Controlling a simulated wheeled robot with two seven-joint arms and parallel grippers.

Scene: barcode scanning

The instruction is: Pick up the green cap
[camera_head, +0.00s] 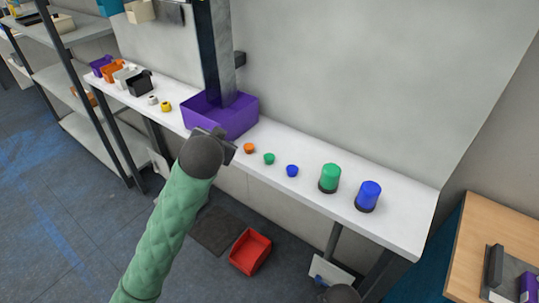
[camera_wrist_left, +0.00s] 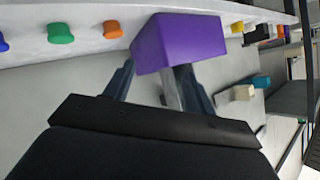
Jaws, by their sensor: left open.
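The green cap (camera_head: 269,158) sits on the white table between the orange cap (camera_head: 249,148) and the blue cap (camera_head: 292,170). In the left wrist view the green cap (camera_wrist_left: 60,33) is at the upper left, beside the orange cap (camera_wrist_left: 112,29). My left gripper (camera_head: 229,150) is in front of the table edge, left of the orange cap and apart from the green cap. Its open fingers (camera_wrist_left: 157,68) show nothing between them but background and the purple box (camera_wrist_left: 180,40).
The purple box (camera_head: 236,121) stands on the table (camera_head: 400,222) behind my left gripper, by a dark post (camera_head: 216,55). A green beacon (camera_head: 329,177) and a blue beacon (camera_head: 368,195) stand right of the caps. A red bin (camera_head: 250,251) is on the floor below.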

